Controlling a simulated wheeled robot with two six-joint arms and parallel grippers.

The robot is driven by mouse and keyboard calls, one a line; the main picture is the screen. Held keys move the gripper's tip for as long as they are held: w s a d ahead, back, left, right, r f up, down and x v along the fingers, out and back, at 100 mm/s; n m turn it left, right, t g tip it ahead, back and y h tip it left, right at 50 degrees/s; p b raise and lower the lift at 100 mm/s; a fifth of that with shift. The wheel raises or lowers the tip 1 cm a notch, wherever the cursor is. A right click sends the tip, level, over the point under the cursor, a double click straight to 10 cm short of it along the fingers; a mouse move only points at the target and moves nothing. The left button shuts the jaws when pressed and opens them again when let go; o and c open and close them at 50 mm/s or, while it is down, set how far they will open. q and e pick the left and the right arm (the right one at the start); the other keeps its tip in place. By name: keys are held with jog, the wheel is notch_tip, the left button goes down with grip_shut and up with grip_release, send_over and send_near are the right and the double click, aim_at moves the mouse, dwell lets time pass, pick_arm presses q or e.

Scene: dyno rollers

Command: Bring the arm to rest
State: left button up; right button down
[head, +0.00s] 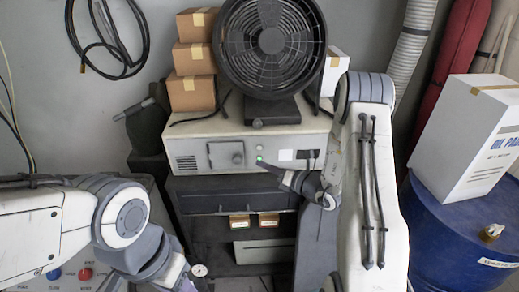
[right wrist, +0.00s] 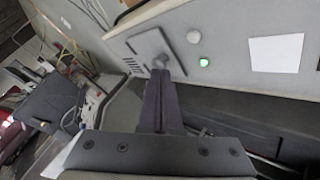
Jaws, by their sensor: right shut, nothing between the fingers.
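My right arm (head: 375,180) reaches in from the right in the head view. Its gripper (head: 262,164) points left, in front of the grey cabinet (head: 205,140), with its tips close to the small green light (head: 259,157). In the right wrist view the dark fingers (right wrist: 161,78) are shut together and hold nothing. Their tips appear in front of the knob on a square plate (right wrist: 150,50); I cannot tell whether they touch. My left arm (head: 125,215) is at the lower left of the head view, bent downward, and its fingers are out of the picture.
A large black fan (head: 270,45) and stacked cardboard boxes (head: 192,92) stand on the cabinet. A blue drum (head: 465,235) with a white box (head: 475,135) stands at right. A panel with red and blue buttons (head: 85,274) is below my left arm.

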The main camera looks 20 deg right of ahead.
jog(key=shift+s, duration=0.1)
dwell(0.3)
jog(key=s+a+r+n+g+y+b, duration=0.1)
jog(key=s+a+r+n+g+y, duration=0.15)
jog(key=s+a+n+g, duration=0.4)
jog(key=s+a+r+n+g+y, duration=0.15)
jog(key=a+n+y, duration=0.25)
jog(key=a, duration=0.6)
jog(key=s+a+r+n+g+h+b, duration=0.1)
jog(key=s+a+r+n+g, duration=0.1)
jog(key=s+a+n+g, duration=0.65)
jog(key=s+n+g+h+b, duration=0.15)
jog(key=s+n+h, duration=0.35)
jog(key=s+n, duration=0.6)
jog(key=s+d+f+n+t+h+b, duration=0.1)
jog(key=s+d+n+t+h, duration=0.2)
jog(key=n, duration=1.2)
jog(key=s+d+h, duration=0.3)
jog(key=d+h, duration=0.1)
jog(key=shift+t, duration=0.3)
jog(key=shift+f+h, duration=0.1)
jog(key=shift+h, duration=0.15)
